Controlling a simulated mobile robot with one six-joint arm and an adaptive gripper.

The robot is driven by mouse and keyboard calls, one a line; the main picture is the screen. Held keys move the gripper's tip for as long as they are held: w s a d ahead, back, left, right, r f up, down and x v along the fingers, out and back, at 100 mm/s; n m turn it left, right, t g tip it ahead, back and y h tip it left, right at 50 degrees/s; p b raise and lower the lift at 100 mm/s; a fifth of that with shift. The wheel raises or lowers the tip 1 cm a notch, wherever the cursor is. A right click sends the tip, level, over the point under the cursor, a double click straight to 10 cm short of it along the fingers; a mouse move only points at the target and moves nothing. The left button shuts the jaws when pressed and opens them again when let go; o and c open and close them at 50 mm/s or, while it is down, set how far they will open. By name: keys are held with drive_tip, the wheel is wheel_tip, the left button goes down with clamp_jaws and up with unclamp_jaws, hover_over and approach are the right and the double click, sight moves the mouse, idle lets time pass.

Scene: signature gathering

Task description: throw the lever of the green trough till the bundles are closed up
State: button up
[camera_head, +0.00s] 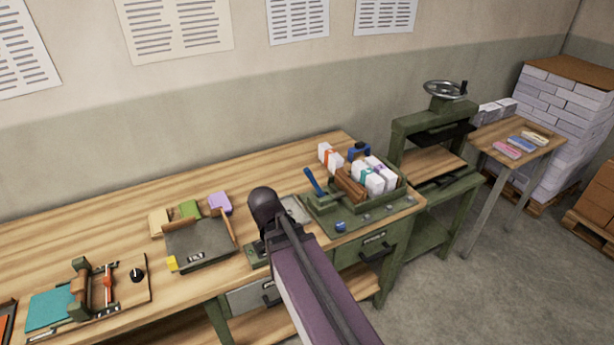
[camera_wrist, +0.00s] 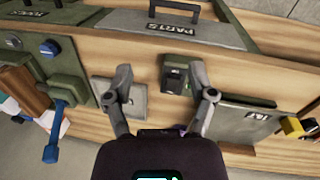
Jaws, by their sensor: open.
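The green trough (camera_head: 352,217) stands at the bench's right end; it is at the left edge of the wrist view (camera_wrist: 62,75). Its blue lever (camera_head: 314,181) leans up and left in the head view; the lever (camera_wrist: 54,132) is left of my fingers in the wrist view. A wooden block (camera_head: 350,185) stands between the lever and the white bundles (camera_head: 376,181), which have teal and purple bands. Any gaps between bundles are too small to judge. My gripper (camera_wrist: 161,72) is open and empty, apart from the lever. My arm hides its fingers in the head view.
A grey plate (camera_wrist: 122,96) and a small green device (camera_wrist: 176,76) are beneath my gripper. A tray (camera_head: 198,246) lies left of my arm. An orange-banded bundle (camera_head: 330,157) is behind the trough. A press (camera_head: 432,130) stands to its right.

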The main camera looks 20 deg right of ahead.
drive_tip(key=w+d+f+n+h+b, duration=0.2)
drive_tip(key=w+d+n+h+b, duration=0.15)
drive_tip(key=w, duration=0.25)
drive_tip(key=n+h+b, duration=1)
drive_tip(key=n+h, duration=0.3)
approach(308, 172)
drive_tip(key=a, duration=0.3)
drive_tip(key=shift+w+a+f+t, duration=0.15)
drive_tip(key=shift+w+f+t, duration=0.15)
drive_tip(key=shift+w+f, duration=0.1)
drive_tip(key=shift+w+d, duration=0.15)
drive_tip(key=shift+d, duration=3.3)
drive_tip(key=shift+w+d, duration=0.1)
drive_tip(key=shift+d, duration=3.4)
drive_tip(key=shift+c, duration=0.2)
